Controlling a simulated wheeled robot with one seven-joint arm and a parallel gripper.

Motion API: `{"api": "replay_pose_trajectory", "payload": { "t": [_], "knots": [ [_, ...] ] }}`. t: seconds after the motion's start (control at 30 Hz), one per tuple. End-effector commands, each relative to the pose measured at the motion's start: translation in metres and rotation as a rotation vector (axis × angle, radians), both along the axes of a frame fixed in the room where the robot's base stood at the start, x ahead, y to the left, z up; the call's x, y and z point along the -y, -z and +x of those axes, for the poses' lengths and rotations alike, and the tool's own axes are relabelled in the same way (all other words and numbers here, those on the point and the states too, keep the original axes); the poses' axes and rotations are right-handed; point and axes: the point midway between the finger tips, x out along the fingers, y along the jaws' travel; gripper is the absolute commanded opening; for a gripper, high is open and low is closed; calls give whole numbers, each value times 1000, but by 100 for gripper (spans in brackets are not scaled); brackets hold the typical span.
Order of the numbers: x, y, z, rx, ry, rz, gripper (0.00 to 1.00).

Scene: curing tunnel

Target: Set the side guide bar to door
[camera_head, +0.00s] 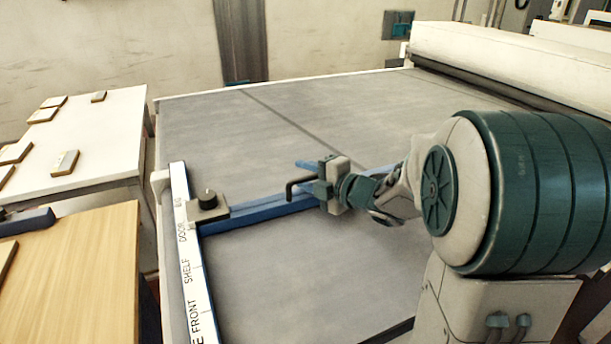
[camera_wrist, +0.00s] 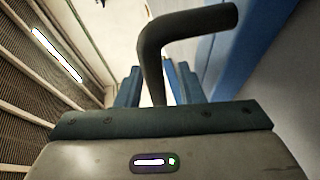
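The blue side guide bar (camera_head: 262,212) lies across the grey belt. Its left end meets a clamp block with a black knob (camera_head: 208,200) on the white label strip (camera_head: 196,290). The strip reads FRONT, SHELF, DOOR and BIG going away from me; the block sits beside BIG, just beyond DOOR. My gripper (camera_head: 322,188) is at this handle. In the wrist view its fingers (camera_wrist: 157,85) appear on either side of the handle; whether they press on it is unclear.
A white table (camera_head: 90,130) with several small wooden blocks and a wooden table (camera_head: 75,270) stand left of the belt. A cream tunnel housing (camera_head: 500,60) with a dark roller spans the far right. The belt beyond the bar is clear.

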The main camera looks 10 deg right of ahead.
Motion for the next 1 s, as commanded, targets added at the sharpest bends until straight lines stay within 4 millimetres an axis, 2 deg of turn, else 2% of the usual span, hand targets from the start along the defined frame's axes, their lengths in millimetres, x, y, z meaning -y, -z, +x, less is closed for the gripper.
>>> {"api": "replay_pose_trajectory", "payload": {
  "t": [0.27, 0.37, 0.7, 0.8, 1.0],
  "knots": [
    [5, -3, -6, 3, 1, -1, 34],
    [15, -6, -19, 2, 3, 0, 34],
    [61, -19, -79, 2, 5, -1, 34],
    [71, -22, -92, 2, 4, 0, 34],
    [82, -24, -106, 1, 2, 0, 34]
  ]
}}
